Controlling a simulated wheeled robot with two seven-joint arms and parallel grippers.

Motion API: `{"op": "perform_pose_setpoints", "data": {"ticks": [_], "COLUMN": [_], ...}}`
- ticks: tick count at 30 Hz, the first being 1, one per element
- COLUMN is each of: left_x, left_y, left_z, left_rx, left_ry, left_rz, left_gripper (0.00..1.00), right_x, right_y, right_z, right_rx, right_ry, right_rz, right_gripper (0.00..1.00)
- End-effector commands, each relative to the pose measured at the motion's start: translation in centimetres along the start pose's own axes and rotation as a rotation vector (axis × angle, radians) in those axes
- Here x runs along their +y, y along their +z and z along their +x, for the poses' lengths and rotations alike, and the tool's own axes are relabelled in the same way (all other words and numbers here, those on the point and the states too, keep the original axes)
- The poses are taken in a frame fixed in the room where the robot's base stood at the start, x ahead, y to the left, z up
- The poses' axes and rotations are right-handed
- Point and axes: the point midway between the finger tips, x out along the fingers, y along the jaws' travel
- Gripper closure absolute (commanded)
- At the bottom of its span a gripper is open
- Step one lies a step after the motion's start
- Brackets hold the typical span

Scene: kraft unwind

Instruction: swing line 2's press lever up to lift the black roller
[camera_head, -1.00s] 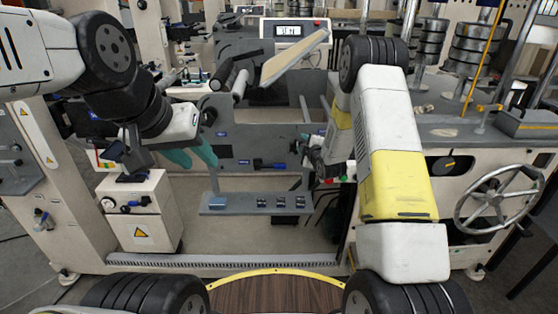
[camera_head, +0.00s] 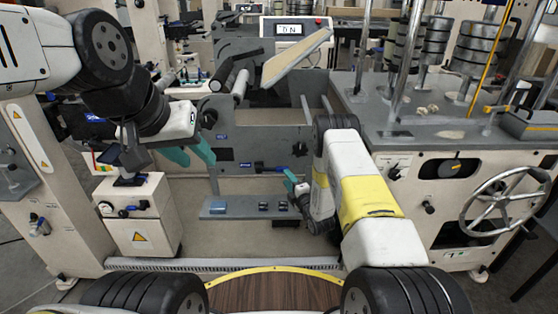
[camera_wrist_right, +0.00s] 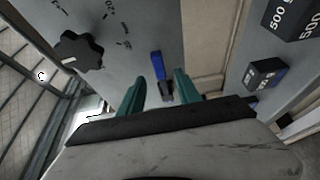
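A short black lever with a blue part (camera_head: 268,168) sits on the grey machine panel (camera_head: 230,130). In the right wrist view, a blue piece (camera_wrist_right: 157,65) with a black end shows ahead, between the fingertips. My right gripper (camera_head: 291,182) is just right of and below the lever in the head view; its teal fingers (camera_wrist_right: 159,88) are apart, and I cannot tell whether they touch it. A black roller (camera_head: 221,75) is at the panel's upper left beside a grey one. My left gripper (camera_head: 190,156) is open and empty, left of the panel.
A shelf (camera_head: 237,209) with small weights (camera_wrist_right: 264,74) lies below. A spoked handwheel (camera_head: 503,198) is at the right, and a cream box (camera_head: 136,210) stands at the left.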

Motion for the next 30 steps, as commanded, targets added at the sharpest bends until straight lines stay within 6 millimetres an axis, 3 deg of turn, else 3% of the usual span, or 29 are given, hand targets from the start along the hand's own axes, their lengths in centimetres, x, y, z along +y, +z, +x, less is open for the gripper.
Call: {"op": "perform_pose_setpoints", "data": {"ticks": [12,23,30], "left_x": [0.0,0.0,0.0], "left_y": [0.0,0.0,0.0], "left_z": [0.0,0.0,0.0], "left_rx": [-0.001,-0.001,-0.001], "left_ry": [0.0,0.0,0.0], "left_rz": [0.0,0.0,0.0], "left_gripper": [0.64,0.64,0.64], "right_x": [0.1,0.1,0.1], "right_y": [0.0,0.0,0.0], "right_z": [6.2,7.0,6.9], "right_rx": [0.0,-0.001,-0.001], "right_ry": [0.0,-0.001,-0.001], "right_rz": [0.002,0.003,0.003], "right_gripper": [0.6,0.6,1.0]}}
